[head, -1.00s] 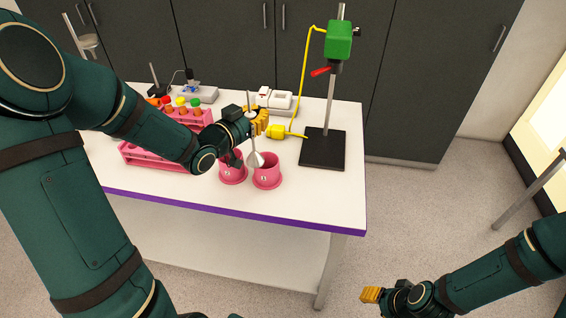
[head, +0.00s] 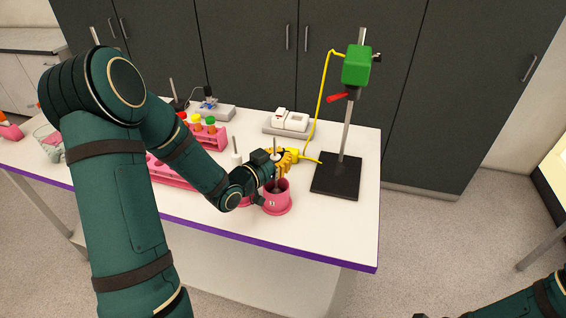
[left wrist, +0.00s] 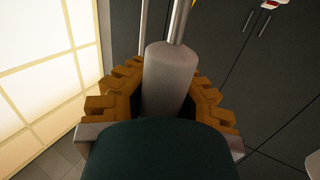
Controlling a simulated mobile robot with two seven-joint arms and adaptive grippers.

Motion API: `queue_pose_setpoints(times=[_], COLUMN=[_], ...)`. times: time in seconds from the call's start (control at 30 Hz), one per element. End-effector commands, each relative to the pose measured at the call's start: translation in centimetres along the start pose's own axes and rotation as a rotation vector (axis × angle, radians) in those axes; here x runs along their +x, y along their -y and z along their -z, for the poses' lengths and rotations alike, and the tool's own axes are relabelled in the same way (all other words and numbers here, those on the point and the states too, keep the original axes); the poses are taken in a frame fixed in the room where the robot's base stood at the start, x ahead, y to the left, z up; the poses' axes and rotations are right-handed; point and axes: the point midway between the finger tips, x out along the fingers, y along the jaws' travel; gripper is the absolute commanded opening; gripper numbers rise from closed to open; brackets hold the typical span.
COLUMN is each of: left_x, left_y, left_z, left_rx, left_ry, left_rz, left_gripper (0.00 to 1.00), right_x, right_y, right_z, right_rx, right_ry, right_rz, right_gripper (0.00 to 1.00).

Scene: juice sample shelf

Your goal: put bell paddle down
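My left gripper (head: 284,160) is over the front right part of the table, with its yellow fingers shut on the bell paddle. In the left wrist view the bell paddle's thick grey grip (left wrist: 168,75) sits between the fingers, with a thin rod beyond it. In the head view the paddle's rod (head: 277,178) stands about upright, its lower end inside the right pink pot (head: 277,207). The bell itself is hidden there, and I cannot tell whether it touches the bottom. My right gripper's fingers are out of view; only part of my right arm shows.
A second pink pot (head: 246,204) is mostly hidden behind my left wrist. A stand with a black base (head: 336,177) and green head (head: 356,65) is just right. A white-topped rod (head: 236,158), pink tube racks (head: 170,174) and a white scale (head: 290,121) are nearby.

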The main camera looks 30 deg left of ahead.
Motion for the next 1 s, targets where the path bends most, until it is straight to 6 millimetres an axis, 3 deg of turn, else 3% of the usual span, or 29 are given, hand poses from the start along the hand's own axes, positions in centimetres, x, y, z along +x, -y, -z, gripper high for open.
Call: queue_pose_setpoints(times=[0.1, 0.53, 0.57, 0.63, 0.67, 1.0], left_x=[0.1, 0.1, 0.1, 0.1, 0.1, 0.1], left_y=[0.0, 0.0, 0.0, 0.0, 0.0, 0.0], left_z=[-1.6, -2.0, -2.0, -1.9, -1.9, -1.7], left_rx=[-0.001, 0.001, 0.0, 0.0, 0.0, 0.0], left_ry=[0.001, -0.001, 0.0, 0.0, 0.0, 0.0], left_rz=[0.0, 0.0, 0.0, 0.0, 0.0, 0.0], left_gripper=[0.0, 0.0, 0.06, 0.31, 0.34, 0.34], right_x=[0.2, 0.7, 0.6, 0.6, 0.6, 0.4], right_y=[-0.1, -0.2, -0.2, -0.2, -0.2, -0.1], right_z=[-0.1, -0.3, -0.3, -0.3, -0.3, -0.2], right_rx=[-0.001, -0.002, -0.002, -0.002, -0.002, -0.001], right_ry=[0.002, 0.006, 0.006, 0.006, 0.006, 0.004], right_rz=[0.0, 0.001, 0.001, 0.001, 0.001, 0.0], right_gripper=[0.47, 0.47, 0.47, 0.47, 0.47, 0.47])
